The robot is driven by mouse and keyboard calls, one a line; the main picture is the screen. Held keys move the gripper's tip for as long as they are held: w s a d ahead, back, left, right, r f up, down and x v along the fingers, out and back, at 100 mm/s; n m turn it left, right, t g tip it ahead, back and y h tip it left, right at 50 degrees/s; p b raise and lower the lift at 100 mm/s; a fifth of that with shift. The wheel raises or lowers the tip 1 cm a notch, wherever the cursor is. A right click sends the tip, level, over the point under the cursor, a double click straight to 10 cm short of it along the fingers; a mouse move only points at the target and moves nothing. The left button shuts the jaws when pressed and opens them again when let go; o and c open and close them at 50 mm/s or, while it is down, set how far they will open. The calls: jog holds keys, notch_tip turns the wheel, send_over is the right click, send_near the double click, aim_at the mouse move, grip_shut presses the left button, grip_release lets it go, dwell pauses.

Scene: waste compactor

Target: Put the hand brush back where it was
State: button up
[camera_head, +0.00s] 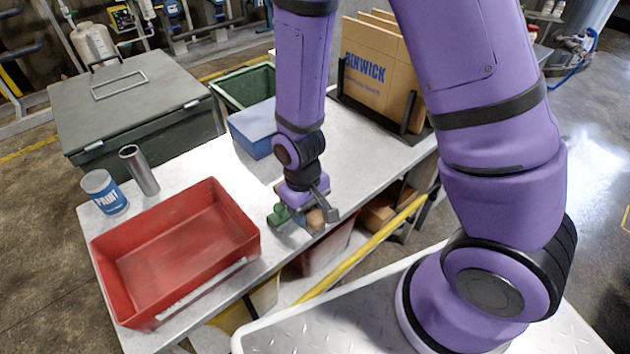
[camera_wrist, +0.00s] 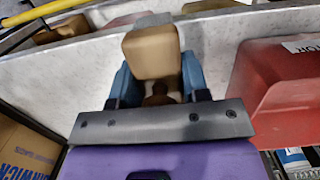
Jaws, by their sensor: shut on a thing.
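My gripper (camera_head: 302,214) is over the front edge of the white table, right of the red tray. It is shut on a tan, block-like thing with a darker brown part, which I take to be the hand brush (camera_head: 315,217). In the wrist view, the hand brush (camera_wrist: 152,52) sticks out between the two bluish fingers of my gripper (camera_wrist: 160,82). Its bristles cannot be made out. I cannot tell whether it touches the table.
The red tray (camera_head: 128,266) looks empty. A paint can (camera_head: 104,192) and a metal cylinder (camera_head: 139,171) stand behind it. A blue box (camera_head: 254,128), green bin (camera_head: 243,88) and cardboard sheets (camera_head: 375,72) are farther back. A yellow rail (camera_head: 350,257) runs below the table's front edge.

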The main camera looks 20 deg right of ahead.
jog(key=w+d, duration=0.2)
jog(key=w, duration=0.1)
jog(key=w+d+f, duration=0.1)
jog(key=w+d, duration=0.1)
jog(key=w, duration=0.2)
jog(key=w+d, duration=0.3)
jog(key=w, duration=0.1)
jog(key=shift+w+d+f, duration=0.1)
jog(key=shift+w+f, duration=0.05)
jog(key=shift+w, duration=0.1)
jog(key=shift+w+d+f, duration=0.1)
jog(key=shift+w+f, duration=0.05)
jog(key=shift+f, duration=1.65)
jog(key=shift+f, duration=0.1)
jog(key=o, duration=1.2)
